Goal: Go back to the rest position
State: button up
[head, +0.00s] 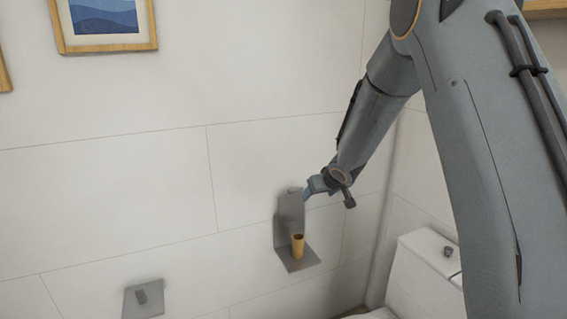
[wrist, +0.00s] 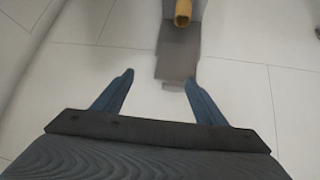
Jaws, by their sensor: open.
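My gripper (head: 309,189) is in front of the tiled wall, beside the top of a grey metal wall bracket. In the wrist view my gripper (wrist: 158,82) shows two blue fingers spread wide with nothing between them. A yellow-brown cylinder (head: 298,246) stands upright on the small shelf of the grey bracket (head: 290,212), below my gripper and apart from it.
A second small grey wall fitting (head: 143,299) is at the lower left. A white toilet tank (head: 425,268) stands at the lower right. A framed blue picture (head: 104,22) hangs at the upper left. The wall between is bare.

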jog(key=s+d+f+m+g+b, duration=0.1)
jog(key=s+g, duration=0.1)
jog(key=s, duration=1.1)
jog(key=s+d+f+m+g+h+b, duration=0.1)
jog(key=s+d+f+g, duration=0.1)
jog(key=s, duration=1.1)
jog(key=s+d+f+m+g+b, duration=0.1)
jog(key=s+d+f+g+b, duration=0.1)
jog(key=s, duration=1.1)
jog(key=shift+g+h, duration=0.4)
jog(key=shift+g, duration=0.3)
